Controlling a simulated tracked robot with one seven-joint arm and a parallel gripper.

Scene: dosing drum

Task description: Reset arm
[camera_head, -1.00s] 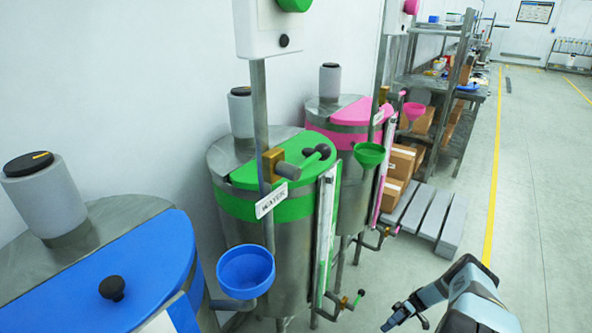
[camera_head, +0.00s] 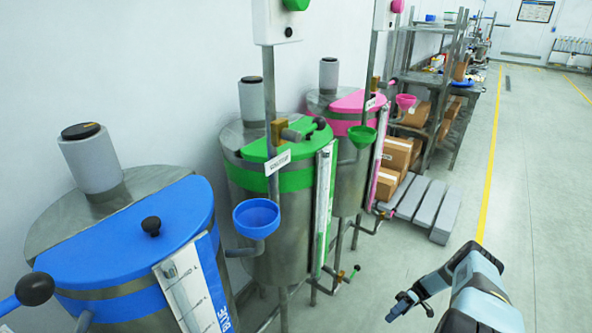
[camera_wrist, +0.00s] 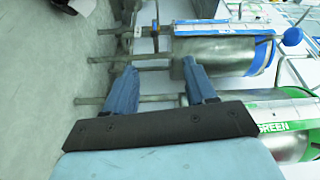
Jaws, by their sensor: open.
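My gripper (camera_head: 403,303) is at the lower right in the head view, above the bare floor and to the right of the drums. In the wrist view my gripper (camera_wrist: 160,88) shows two blue fingers spread apart, with nothing between them. The arm is bent, with the gripper hanging to the left of the blue-grey elbow.
A blue-lidded drum (camera_head: 150,306), a green-lidded drum (camera_head: 285,237) and a pink-lidded drum (camera_head: 350,178) stand along the left wall. A blue funnel (camera_head: 256,217) and a green funnel (camera_head: 363,137) stick out. A pallet (camera_head: 428,206) lies behind. The right-hand floor is clear.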

